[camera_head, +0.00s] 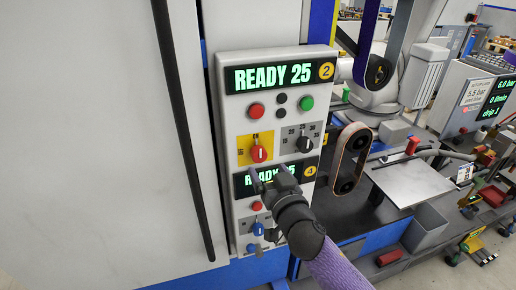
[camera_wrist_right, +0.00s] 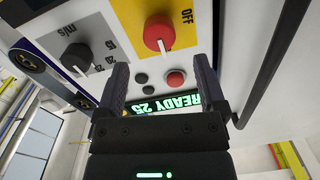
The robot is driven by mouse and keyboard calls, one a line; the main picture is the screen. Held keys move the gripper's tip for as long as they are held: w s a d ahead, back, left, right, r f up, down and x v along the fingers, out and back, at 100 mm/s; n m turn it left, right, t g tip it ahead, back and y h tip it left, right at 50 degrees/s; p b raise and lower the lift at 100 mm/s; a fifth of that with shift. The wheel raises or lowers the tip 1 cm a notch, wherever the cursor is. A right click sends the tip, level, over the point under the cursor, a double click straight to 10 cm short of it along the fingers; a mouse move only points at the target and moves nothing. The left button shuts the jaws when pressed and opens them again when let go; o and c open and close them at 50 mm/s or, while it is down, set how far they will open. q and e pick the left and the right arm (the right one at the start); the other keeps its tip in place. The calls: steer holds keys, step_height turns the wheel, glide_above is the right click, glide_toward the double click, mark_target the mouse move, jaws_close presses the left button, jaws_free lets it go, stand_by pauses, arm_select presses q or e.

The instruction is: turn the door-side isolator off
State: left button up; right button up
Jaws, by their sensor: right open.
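A red rotary isolator knob (camera_head: 259,153) sits on a yellow plate on the upper part of the control panel, on the side near the door. Its white mark stands upright in the head view, and an OFF label is at the plate's left. It shows also in the right wrist view (camera_wrist_right: 158,34), just beyond the fingertips. My right gripper (camera_head: 262,181) is just below the knob, over the lower display, apart from it and empty. In the right wrist view the gripper (camera_wrist_right: 159,66) has its fingers spread wide. My left gripper is not in view.
A black selector knob (camera_head: 304,144) is right of the isolator. Above are a red button (camera_head: 256,110) and a green button (camera_head: 306,103). Below the lower display (camera_head: 240,184) are a red button (camera_head: 257,206) and blue knobs (camera_head: 258,229). A black door handle (camera_head: 183,125) stands left.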

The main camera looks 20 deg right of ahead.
mark_target(261, 158)
steer(key=w, duration=0.6)
steer(key=shift+w+a+f+b, duration=0.1)
steer(key=shift+w+a+b, duration=0.05)
steer(key=shift+w+b, duration=0.2)
steer(key=shift+c, duration=0.3)
jaws_close()
